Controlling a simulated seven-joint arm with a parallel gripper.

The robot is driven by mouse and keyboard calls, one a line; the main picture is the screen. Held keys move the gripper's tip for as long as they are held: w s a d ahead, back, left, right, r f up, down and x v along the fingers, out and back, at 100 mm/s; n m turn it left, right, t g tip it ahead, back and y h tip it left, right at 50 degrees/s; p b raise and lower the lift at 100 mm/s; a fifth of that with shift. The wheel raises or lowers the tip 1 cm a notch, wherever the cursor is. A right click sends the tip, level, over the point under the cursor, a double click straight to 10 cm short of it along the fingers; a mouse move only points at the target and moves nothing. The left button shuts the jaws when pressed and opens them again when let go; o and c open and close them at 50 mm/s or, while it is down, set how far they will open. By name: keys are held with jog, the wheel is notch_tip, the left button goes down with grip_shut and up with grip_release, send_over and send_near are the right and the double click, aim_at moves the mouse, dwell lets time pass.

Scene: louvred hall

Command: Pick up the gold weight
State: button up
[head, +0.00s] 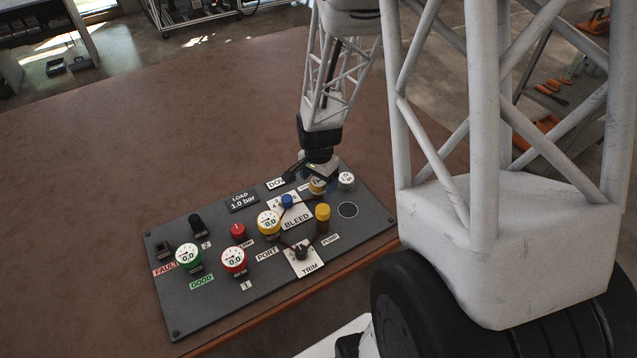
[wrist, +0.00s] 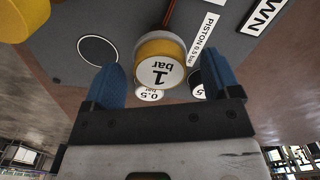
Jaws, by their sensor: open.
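The gold weight (wrist: 160,48) is a short round cylinder with a gold side and a white face marked "1 bar". In the wrist view it sits between and slightly beyond the blue fingertips of my open gripper (wrist: 159,66), with gaps on both sides. In the head view the gold weight (head: 317,187) shows on the dark panel's far right part, partly hidden by my gripper (head: 308,170), which is just above it. I cannot tell the exact height gap.
The panel (head: 205,305) lies on a brown table (head: 100,170). A silver weight (head: 346,180) stands right of the gold one; "0.5 bar" weights (wrist: 150,94) are close by. A gold-capped post (head: 322,212), blue knob (head: 287,200) and several gauges stand nearby. An empty ring (head: 347,210) is marked at right.

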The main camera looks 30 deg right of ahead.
aim_at(319, 181)
jog(key=c, duration=1.2)
jog(key=shift+r, duration=0.1)
notch_tip(319, 181, up, 10)
dwell(0.8)
